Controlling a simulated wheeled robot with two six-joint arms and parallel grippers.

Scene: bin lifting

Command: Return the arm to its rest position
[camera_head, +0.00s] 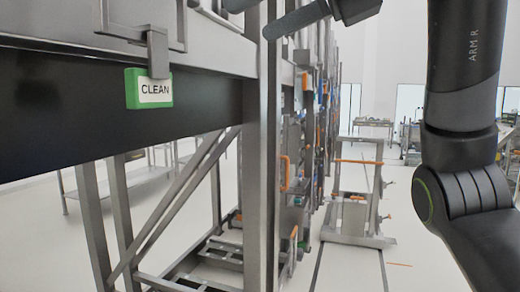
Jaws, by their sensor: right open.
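My right arm (468,110), dark grey and marked "ARM R", comes down along the right side of the picture. It bends at a joint with a green ring near the right edge. My left arm and left gripper are not in view.
A steel rack (262,160) with a dark panel stands left and centre, close to my right gripper. A green-framed "CLEAN" sign (150,90) hangs on it. A wheeled metal frame (355,215) with an orange bar stands behind.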

